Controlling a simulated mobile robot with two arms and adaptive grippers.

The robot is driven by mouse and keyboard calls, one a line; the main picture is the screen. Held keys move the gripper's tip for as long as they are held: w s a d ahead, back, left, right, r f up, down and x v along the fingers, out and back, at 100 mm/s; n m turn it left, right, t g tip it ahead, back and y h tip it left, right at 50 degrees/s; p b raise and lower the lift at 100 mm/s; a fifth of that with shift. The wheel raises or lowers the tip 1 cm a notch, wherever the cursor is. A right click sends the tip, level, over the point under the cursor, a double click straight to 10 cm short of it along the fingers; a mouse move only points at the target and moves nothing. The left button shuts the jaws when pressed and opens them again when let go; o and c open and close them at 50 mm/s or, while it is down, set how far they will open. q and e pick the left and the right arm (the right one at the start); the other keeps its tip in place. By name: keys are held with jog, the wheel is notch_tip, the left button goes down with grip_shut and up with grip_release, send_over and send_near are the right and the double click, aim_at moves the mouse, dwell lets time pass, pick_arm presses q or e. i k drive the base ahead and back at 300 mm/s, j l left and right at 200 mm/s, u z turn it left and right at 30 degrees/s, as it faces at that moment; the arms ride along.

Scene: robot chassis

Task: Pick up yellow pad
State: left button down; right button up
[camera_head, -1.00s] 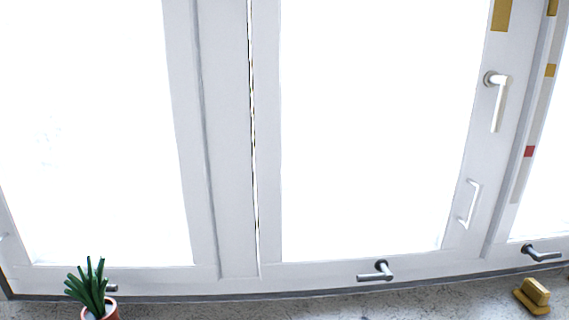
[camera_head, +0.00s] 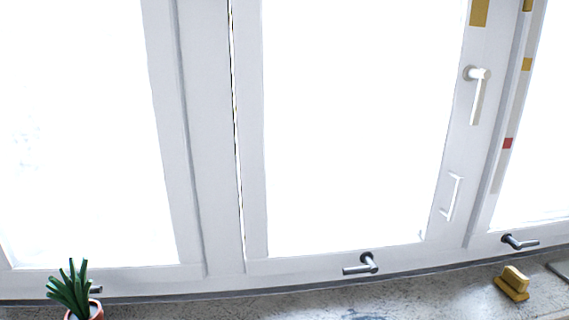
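A yellow pad (camera_head: 513,283) with a raised grip on top lies on the grey stone sill at the lower right, in front of the window. Nothing touches it. Neither of my grippers shows in the head view.
A potted green plant (camera_head: 72,290) stands on the sill (camera_head: 400,301) at the lower left. White window frames with handles, one at the bottom middle (camera_head: 366,264) and one at the right (camera_head: 516,241), rise behind. A grey object (camera_head: 559,270) shows at the right edge. The sill between plant and pad looks clear.

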aim_at(511, 282)
jog(key=z, duration=1.55)
